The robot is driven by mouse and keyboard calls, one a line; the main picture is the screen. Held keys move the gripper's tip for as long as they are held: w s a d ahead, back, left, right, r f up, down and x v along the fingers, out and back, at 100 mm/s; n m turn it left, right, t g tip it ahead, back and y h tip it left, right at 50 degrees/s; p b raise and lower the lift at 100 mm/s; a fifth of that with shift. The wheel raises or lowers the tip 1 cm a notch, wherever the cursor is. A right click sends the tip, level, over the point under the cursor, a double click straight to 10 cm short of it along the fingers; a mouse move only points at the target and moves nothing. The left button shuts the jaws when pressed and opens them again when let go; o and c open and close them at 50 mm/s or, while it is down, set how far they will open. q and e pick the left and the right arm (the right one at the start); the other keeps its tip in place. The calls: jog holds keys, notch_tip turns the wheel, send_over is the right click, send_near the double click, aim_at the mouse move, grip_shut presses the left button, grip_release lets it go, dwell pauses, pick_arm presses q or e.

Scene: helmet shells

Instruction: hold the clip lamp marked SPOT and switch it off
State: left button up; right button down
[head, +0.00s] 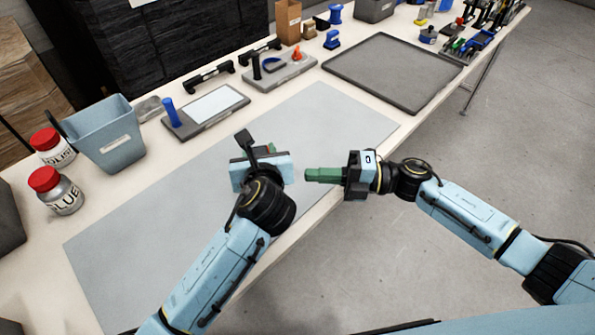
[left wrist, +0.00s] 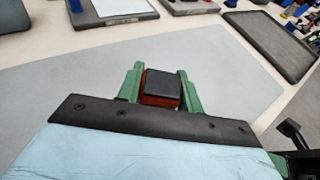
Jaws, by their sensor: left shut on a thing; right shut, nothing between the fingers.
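My left gripper (left wrist: 160,86) is shut on a small red-brown body with a black square top (left wrist: 163,86), held between its green fingers over the grey mat. I take this to be the clip lamp, but no SPOT mark is readable and its switch cannot be made out. In the head view, a black head on a short stem (head: 244,137) stands up at my left gripper (head: 257,160), whose fingers are hidden there. My right gripper (head: 322,175) is shut and empty, its green fingers pointing left toward the left gripper, a short gap away.
The grey mat (head: 330,110) is mostly clear. A blue-grey bin (head: 105,140) and two red-lidded jars, one marked GLUE (head: 57,192), stand at left. Behind are a board with a blue post (head: 205,108), another fixture (head: 278,70) and an empty dark tray (head: 390,70).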

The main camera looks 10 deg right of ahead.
pick_arm(q)
jog(key=shift+a+f, duration=0.1)
jog(key=shift+f, duration=0.05)
pick_arm(e)
jog(key=shift+s+d, duration=0.15)
jog(key=shift+d, duration=0.25)
pick_arm(q)
jog(key=o, duration=1.1)
pick_arm(e)
jog(key=shift+r, duration=0.1)
pick_arm(q)
jog(key=p+v, duration=0.8)
jog(key=v, duration=1.1)
pick_arm(e)
notch_tip(320, 180, up, 8)
